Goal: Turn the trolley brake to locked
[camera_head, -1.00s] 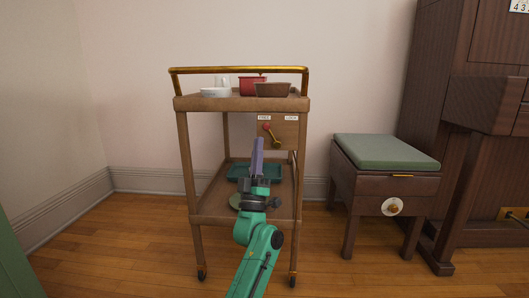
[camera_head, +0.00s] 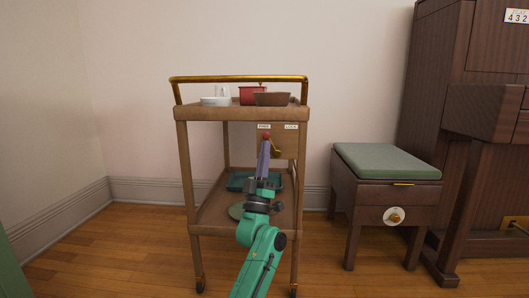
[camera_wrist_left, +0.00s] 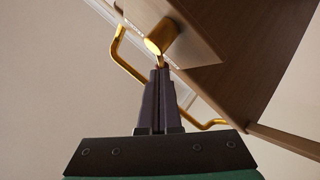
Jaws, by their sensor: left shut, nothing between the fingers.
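The trolley (camera_head: 245,113) is a two-shelf wooden cart with a brass rail. Under its top, a wooden plate (camera_head: 289,143) carries a FREE label (camera_head: 264,126) on the left and a LOCK label (camera_head: 291,127) on the right. The brake lever (camera_head: 277,151) is brass and leans up-left toward FREE; its knob is mostly hidden behind my fingertips. My left gripper (camera_head: 264,142) is shut and empty, its tips at the lever's knob end. In the left wrist view the shut fingertips (camera_wrist_left: 160,72) are just below brass lever parts (camera_wrist_left: 161,37); contact cannot be told. My right gripper is out of view.
Bowls (camera_head: 272,99) and a red pot (camera_head: 250,95) stand on the trolley top. A teal tray (camera_head: 240,182) and a green plate (camera_head: 236,211) are on the lower shelf. A cushioned stool (camera_head: 386,162) stands to the right, with clear floor between.

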